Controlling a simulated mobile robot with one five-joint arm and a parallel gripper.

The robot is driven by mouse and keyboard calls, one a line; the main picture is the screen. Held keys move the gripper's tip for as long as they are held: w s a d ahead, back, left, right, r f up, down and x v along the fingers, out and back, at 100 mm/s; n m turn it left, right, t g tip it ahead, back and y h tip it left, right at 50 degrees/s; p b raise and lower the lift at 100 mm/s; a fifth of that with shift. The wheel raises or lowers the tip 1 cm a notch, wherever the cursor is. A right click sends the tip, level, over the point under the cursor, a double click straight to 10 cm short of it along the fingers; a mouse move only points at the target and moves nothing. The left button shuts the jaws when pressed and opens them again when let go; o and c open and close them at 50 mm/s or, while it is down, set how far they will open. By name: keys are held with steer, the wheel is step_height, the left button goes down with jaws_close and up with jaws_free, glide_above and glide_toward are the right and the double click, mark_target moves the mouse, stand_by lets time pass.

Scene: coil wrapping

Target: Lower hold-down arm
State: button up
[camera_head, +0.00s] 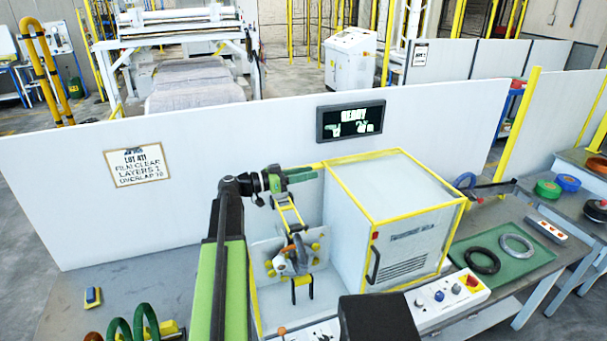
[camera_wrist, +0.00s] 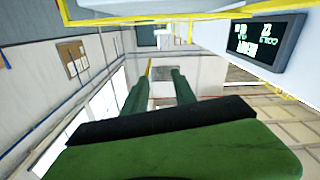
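The wrapping station has an upright metal plate with yellow rollers (camera_head: 265,247) beside the white, yellow-edged cabinet (camera_head: 398,192). A yellow bar (camera_head: 289,213), which looks like the hold-down arm, slopes above the rollers; its upper end is close under my gripper. I cannot tell whether they touch. A grey and white part (camera_head: 291,262) sits among the rollers. My gripper (camera_head: 308,175) is level with the cabinet top and points right. In the wrist view its two green fingers (camera_wrist: 158,80) stand apart with nothing between them.
A white partition wall (camera_head: 70,200) stands behind, with a lit display (camera_head: 350,121) that also shows in the wrist view (camera_wrist: 266,40). A control panel (camera_head: 447,298) is in front of the cabinet. Dark and grey rings lie on a green mat (camera_head: 510,266) at right. Green coils (camera_head: 133,325) are at lower left.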

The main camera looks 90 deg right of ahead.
steer(key=s+a+r+p, duration=0.5)
steer(key=s+a+r, duration=0.1)
steer(key=s, duration=0.2)
steer(key=shift+a, duration=0.4)
steer(key=shift+s, duration=0.1)
